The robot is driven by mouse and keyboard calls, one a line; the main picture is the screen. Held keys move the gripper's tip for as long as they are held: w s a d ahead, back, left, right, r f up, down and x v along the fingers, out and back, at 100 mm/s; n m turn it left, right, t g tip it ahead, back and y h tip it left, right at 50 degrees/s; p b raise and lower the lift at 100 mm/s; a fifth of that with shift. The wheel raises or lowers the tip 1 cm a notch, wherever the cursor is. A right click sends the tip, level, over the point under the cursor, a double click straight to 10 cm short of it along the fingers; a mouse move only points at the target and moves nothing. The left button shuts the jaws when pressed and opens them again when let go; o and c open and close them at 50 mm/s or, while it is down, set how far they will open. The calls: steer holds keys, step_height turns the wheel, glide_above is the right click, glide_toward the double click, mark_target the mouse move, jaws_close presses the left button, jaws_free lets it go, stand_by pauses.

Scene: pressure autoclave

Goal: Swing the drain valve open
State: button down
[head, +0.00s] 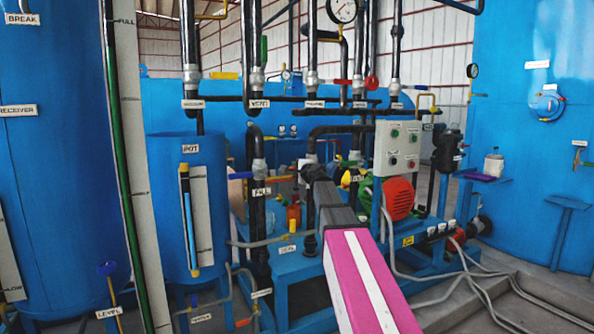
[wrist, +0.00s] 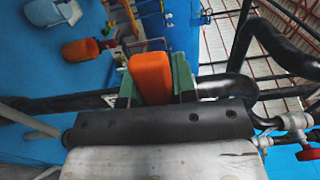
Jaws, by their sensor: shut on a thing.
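My gripper (wrist: 155,88) has its green fingers closed on both sides of an orange handle (wrist: 149,76) in the wrist view. In the head view my arm reaches forward to the pipes in the middle, and the gripper end is mostly hidden behind my own dark wrist. A small orange lever (head: 284,178) shows just left of it, beside the pipe with the FILL label (head: 262,191). I cannot read a drain label on the gripped handle. The valve body under the handle is hidden by the gripper.
A blue pot (head: 162,220) stands left of my arm. A grey control box (head: 402,148) and a red motor cover (head: 398,198) are close on the right. Vertical black pipes crowd the space around the gripper. Grey hoses (head: 470,285) lie on the floor at right.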

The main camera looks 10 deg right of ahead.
steer(key=d+r+m, duration=0.2)
steer(key=r+m, duration=0.1)
steer(key=m, duration=0.1)
steer(key=w+d+r+m, duration=0.1)
steer(key=d+r+m, duration=0.1)
steer(key=r+m, duration=0.1)
steer(key=w+d+r+m, duration=0.1)
steer(key=r+m, duration=0.2)
steer(key=m, duration=0.2)
steer(key=shift+d+r, duration=0.25)
steer(key=shift+d, duration=0.15)
steer(key=d+m, duration=0.1)
steer(key=m, duration=0.1)
steer(key=d+r+m, duration=0.1)
steer(key=shift+w+d+m, duration=0.3)
steer(key=shift+w, duration=0.1)
steer(key=shift+w+d+m, duration=0.25)
steer(key=shift+d+m, duration=0.75)
steer(key=shift+m, duration=0.2)
steer(key=c, duration=0.9)
jaws_free()
steer(key=v, duration=1)
steer(key=shift+s+d, duration=0.15)
steer(key=shift+s, duration=0.25)
